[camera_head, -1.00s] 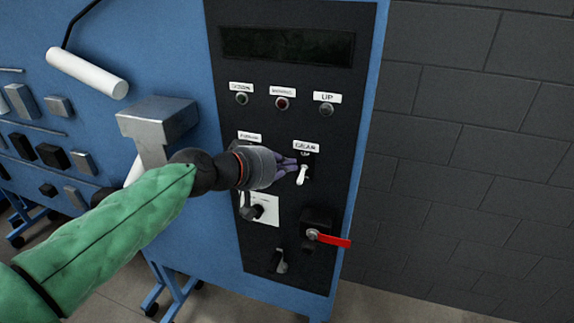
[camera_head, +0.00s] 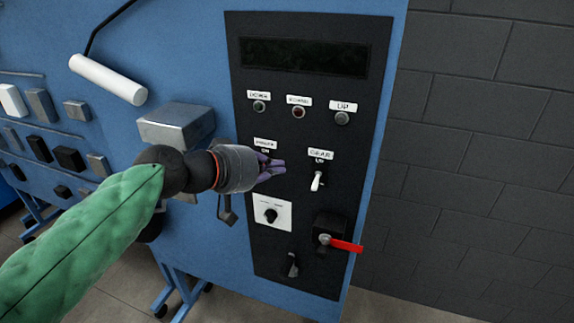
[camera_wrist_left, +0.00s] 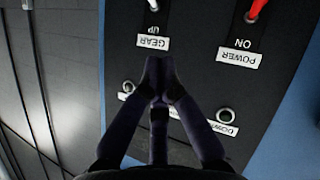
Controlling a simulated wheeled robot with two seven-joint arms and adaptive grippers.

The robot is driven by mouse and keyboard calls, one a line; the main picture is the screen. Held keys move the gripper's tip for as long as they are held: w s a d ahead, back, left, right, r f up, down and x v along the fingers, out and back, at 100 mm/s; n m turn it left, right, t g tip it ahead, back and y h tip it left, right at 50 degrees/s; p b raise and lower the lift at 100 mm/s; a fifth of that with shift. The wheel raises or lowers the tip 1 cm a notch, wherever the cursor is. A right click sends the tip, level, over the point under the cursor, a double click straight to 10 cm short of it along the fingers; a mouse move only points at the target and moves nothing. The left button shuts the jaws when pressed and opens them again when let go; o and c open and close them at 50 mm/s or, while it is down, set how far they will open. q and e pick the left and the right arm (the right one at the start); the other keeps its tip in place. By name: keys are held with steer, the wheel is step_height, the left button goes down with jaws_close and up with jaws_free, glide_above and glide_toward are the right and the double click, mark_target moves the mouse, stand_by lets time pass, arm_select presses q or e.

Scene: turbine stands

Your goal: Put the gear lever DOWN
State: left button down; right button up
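The gear lever (camera_head: 317,181) has a white handle, under the GEAR and UP labels on the black panel (camera_head: 345,150). In the left wrist view, the GEAR label (camera_wrist_left: 152,42) is upside down, and only part of the lever (camera_wrist_left: 153,5) shows at the top edge. The left gripper's fingers (camera_wrist_left: 159,70) come together at their tips with nothing seen between them. My right gripper is not in view.
A red-handled lever (camera_head: 346,245) and a white-plated knob (camera_head: 271,215) are below the gear lever. Buttons sit above it. A red switch handle (camera_wrist_left: 257,8) by the POWER label shows in the left wrist view. A metal block (camera_head: 176,125) juts out left of the panel.

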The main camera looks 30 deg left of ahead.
arm_select(q)
steer(key=v, duration=0.4)
steer(key=shift+s+a+f, duration=0.1)
steer(key=shift+s+f, duration=0.15)
steer(key=shift+s, duration=0.1)
